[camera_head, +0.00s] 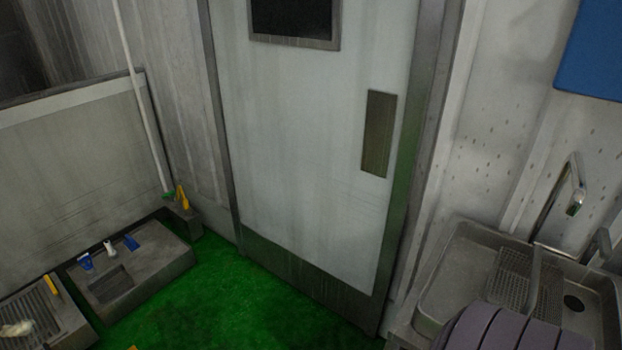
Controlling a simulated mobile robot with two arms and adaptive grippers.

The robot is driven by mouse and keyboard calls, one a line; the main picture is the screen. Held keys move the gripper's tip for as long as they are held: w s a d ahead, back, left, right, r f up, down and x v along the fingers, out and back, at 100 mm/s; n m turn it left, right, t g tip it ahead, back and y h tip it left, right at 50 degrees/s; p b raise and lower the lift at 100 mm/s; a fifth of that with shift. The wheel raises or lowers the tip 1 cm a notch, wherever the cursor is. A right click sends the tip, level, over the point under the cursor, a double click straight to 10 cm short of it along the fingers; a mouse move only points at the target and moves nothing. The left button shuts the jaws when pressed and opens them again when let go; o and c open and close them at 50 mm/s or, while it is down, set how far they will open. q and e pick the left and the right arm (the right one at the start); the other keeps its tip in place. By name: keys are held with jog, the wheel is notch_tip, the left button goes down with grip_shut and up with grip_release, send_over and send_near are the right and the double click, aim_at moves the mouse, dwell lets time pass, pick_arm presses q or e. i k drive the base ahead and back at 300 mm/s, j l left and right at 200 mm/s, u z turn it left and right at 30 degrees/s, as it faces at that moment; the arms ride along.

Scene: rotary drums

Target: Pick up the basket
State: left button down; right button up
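A metal mesh piece that looks like a wire basket (522,276) is inside the steel sink (440,290) at the lower right. Its front is partly hidden by a purple-grey ridged shape (500,332) at the bottom edge. I cannot tell what this shape is. Neither of my grippers shows in the head view.
A curved tap (567,197) rises behind the sink. A closed white door (310,140) stands in the middle. Low grey blocks with blue and white fittings (130,275) sit on the left. The green floor (235,305) before the door is clear.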

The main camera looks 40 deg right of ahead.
aim_at(524, 284)
jog(key=z, duration=2.85)
jog(key=j, duration=0.2)
jog(key=z, duration=0.05)
